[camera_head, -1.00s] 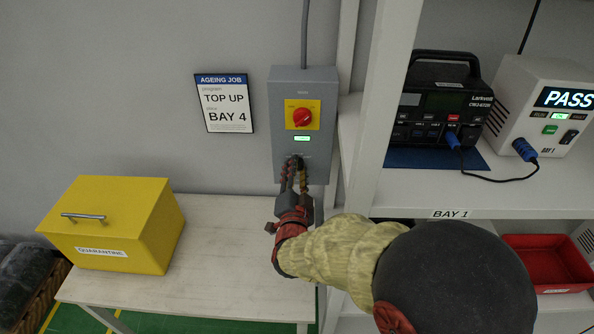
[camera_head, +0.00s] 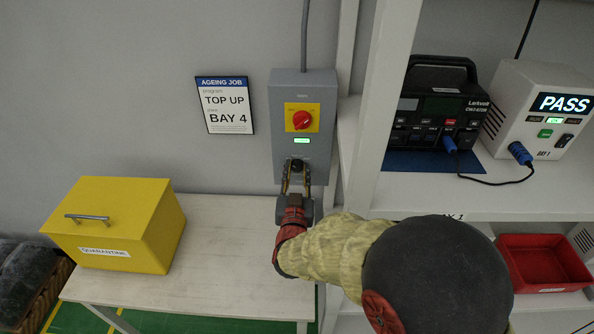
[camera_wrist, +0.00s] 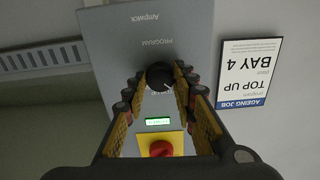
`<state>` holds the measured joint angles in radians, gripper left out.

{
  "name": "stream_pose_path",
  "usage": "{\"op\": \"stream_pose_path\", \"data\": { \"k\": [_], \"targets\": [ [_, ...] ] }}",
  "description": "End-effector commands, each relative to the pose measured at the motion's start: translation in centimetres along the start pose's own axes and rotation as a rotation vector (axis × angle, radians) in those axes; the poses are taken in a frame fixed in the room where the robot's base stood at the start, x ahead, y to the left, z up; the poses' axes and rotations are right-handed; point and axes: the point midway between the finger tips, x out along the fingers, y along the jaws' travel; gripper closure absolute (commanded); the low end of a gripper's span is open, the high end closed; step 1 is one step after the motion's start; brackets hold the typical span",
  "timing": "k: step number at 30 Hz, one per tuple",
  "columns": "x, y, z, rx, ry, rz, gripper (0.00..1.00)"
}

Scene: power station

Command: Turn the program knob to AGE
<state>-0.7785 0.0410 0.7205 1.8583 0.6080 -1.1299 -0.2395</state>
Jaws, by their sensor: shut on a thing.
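The black program knob (camera_head: 297,165) sits low on the grey wall box (camera_head: 318,115), under a lit green display (camera_head: 302,141). It also shows in the wrist view (camera_wrist: 159,76), near the word PROGRAM. My gripper (camera_head: 296,173) has a finger on each side of the knob and is shut on it; the fingertips (camera_wrist: 160,72) flank it in the wrist view. The display text is not legible.
A red knob on a yellow plate (camera_head: 302,117) is above the display. A job card (camera_head: 225,104) reads TOP UP, BAY 4. A yellow quarantine box (camera_head: 120,225) stands on the bench (camera_head: 215,275). The shelf upright (camera_head: 382,110) is close on the right.

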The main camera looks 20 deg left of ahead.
Motion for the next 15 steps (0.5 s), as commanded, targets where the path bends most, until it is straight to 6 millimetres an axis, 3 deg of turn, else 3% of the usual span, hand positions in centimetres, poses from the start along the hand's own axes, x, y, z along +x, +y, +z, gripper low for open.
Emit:
{"op": "stream_pose_path", "data": {
  "k": [15],
  "targets": [
    [-0.01, -0.06, 0.04, -0.066, 0.000, -0.001, 0.98]
  ]
}}
